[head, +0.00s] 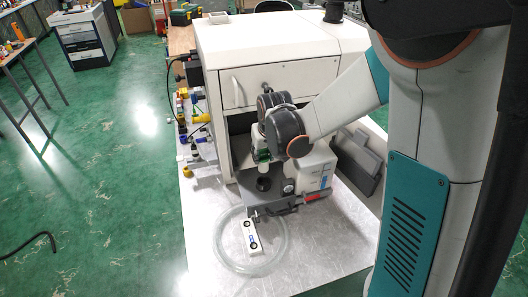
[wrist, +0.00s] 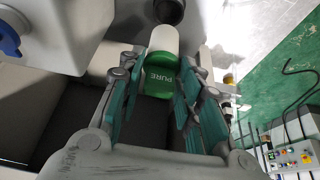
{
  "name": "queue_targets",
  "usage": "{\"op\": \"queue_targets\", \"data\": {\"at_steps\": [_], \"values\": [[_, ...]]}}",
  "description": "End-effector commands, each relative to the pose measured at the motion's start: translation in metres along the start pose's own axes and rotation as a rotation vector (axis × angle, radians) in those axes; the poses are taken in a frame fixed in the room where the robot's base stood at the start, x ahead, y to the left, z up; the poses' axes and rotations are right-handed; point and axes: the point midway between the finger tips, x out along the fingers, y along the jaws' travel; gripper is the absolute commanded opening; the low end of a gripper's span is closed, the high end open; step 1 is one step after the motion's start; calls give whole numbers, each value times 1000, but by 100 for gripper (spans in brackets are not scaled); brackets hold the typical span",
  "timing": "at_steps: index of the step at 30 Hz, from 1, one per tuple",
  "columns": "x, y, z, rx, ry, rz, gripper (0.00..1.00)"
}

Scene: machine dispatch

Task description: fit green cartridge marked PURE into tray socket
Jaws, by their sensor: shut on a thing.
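The green cartridge marked PURE (wrist: 162,76) has a white end and sits between the teal-padded fingers of my gripper (wrist: 160,84) in the wrist view. My gripper (head: 262,151) is shut on it. In the head view the cartridge (head: 263,157) hangs upright with its white end down, above a black round part (head: 264,184) at the front of the machine. Whether the two touch is unclear. A small white tray (head: 250,237) with dark round sockets lies on the bench, in front of and below my gripper. My arm's end partly hides the cartridge.
The white machine (head: 280,72) stands open behind my gripper. A clear ring of tubing (head: 224,258) surrounds the tray. A red-handled tool (head: 309,197) juts out at the machine's front. Coloured fittings (head: 200,119) line its left side.

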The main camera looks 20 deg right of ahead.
Motion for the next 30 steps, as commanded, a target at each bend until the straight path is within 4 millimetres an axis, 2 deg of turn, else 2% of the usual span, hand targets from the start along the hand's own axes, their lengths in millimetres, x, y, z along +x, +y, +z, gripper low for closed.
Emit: {"op": "queue_targets", "data": {"at_steps": [8,22,30], "values": [[5,0,3,0,0,0,2],[39,0,17,0,0,0,2],[43,0,19,0,0,0,2]]}}
